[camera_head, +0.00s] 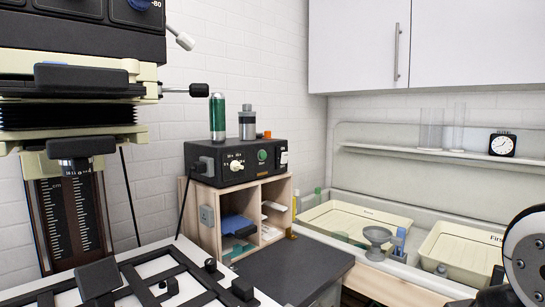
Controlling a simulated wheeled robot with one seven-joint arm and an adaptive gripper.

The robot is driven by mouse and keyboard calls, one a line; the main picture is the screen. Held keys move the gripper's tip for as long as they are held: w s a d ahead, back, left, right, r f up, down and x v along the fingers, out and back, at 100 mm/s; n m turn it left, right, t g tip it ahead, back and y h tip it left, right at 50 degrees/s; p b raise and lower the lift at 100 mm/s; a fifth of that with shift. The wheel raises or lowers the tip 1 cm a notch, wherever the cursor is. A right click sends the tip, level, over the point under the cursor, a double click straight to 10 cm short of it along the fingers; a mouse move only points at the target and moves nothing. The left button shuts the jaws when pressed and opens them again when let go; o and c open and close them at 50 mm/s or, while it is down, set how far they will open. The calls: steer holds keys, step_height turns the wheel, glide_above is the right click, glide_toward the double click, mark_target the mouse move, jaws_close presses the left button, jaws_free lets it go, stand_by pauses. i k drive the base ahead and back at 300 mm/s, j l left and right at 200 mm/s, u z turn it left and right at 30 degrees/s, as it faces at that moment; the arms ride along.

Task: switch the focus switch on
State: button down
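A black timer box (222,176) stands on a wooden cubby shelf beside the enlarger. Its front carries a cream knob (236,165), a round green button (262,155) and a small dark-and-white rocker-like control (284,157) near the right end. The labels are too small to read, so I cannot tell which control is the focus switch or whether it is on. Part of my arm shows at the lower right edge, far from the box. My gripper is not in view.
The enlarger (75,120) and its easel (140,280) fill the left side; levers stick out towards the box. A green cylinder (217,118) and a grey bottle (247,123) stand on the box. A dark counter (300,268) lies in front. Cream trays (355,220) sit right.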

mark_target(284, 158)
steer(key=i+l, duration=0.15)
steer(key=l, duration=0.2)
steer(key=i+l+u, duration=0.1)
steer(key=l, duration=0.25)
steer(key=i+l, duration=0.15)
steer(key=l, duration=0.2)
steer(key=i+l, duration=0.15)
steer(key=l, duration=0.2)
steer(key=i+l+u, duration=0.1)
steer(key=l, duration=0.25)
steer(key=i+l, duration=0.15)
steer(key=l, duration=0.25)
